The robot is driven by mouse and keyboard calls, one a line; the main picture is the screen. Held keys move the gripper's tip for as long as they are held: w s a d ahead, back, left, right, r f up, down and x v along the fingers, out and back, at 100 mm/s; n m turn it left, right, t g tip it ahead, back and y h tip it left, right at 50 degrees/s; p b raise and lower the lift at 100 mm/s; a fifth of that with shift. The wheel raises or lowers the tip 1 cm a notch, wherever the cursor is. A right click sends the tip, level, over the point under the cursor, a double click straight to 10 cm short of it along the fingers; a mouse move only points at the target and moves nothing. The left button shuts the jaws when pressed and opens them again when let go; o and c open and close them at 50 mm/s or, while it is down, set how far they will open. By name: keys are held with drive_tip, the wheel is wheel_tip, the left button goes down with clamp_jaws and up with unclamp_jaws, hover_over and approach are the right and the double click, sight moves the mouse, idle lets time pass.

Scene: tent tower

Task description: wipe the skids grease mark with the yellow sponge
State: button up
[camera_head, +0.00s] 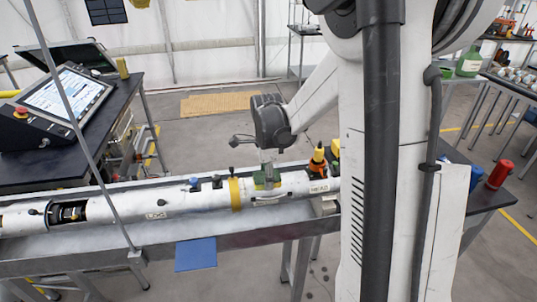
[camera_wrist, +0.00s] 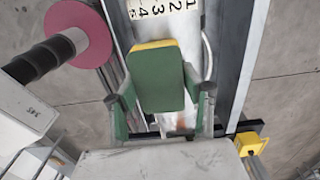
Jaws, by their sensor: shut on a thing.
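The sponge (camera_wrist: 157,78) is in my gripper (camera_wrist: 162,92) in the wrist view. Its broad green face is toward the camera, and a yellow strip shows along its top edge. The two fingers are shut on its left and right sides. In the head view my gripper (camera_head: 266,172) is low over the right part of the long white tube, just right of a yellow band. I cannot tell whether the sponge touches the tube. A brownish patch (camera_wrist: 181,118) shows below the sponge in the wrist view; I cannot tell whether it is the grease mark.
The white tube (camera_head: 155,212) lies along a grey metal trough (camera_head: 105,243). Small dark fittings and the yellow band (camera_head: 235,194) stand out on it. An orange-and-black bottle-like item (camera_head: 318,160) is just right of my gripper. A console (camera_head: 62,95) stands at left.

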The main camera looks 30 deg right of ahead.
drive_tip(key=shift+w+a, duration=0.25)
drive_tip(key=shift+w, duration=0.1)
drive_tip(key=shift+w+d+r+b, duration=0.15)
drive_tip(key=shift+w+d+b, duration=0.35)
drive_tip(key=shift+w, duration=0.55)
drive_tip(key=shift+w+d, duration=0.3)
drive_tip(key=shift+w, duration=0.25)
drive_tip(key=shift+s+a+b, duration=0.25)
drive_tip(key=shift+s+a, duration=0.1)
drive_tip(key=shift+s, duration=0.55)
drive_tip(key=shift+s+a+b, duration=0.2)
drive_tip(key=shift+s+a, duration=0.1)
drive_tip(key=shift+s, duration=0.55)
drive_tip(key=shift+s+a+r, duration=0.1)
drive_tip(key=shift+s, duration=0.15)
drive_tip(key=shift+r+p, duration=2.1)
drive_tip(key=shift+r, duration=1.85)
drive_tip(key=shift+w, duration=0.1)
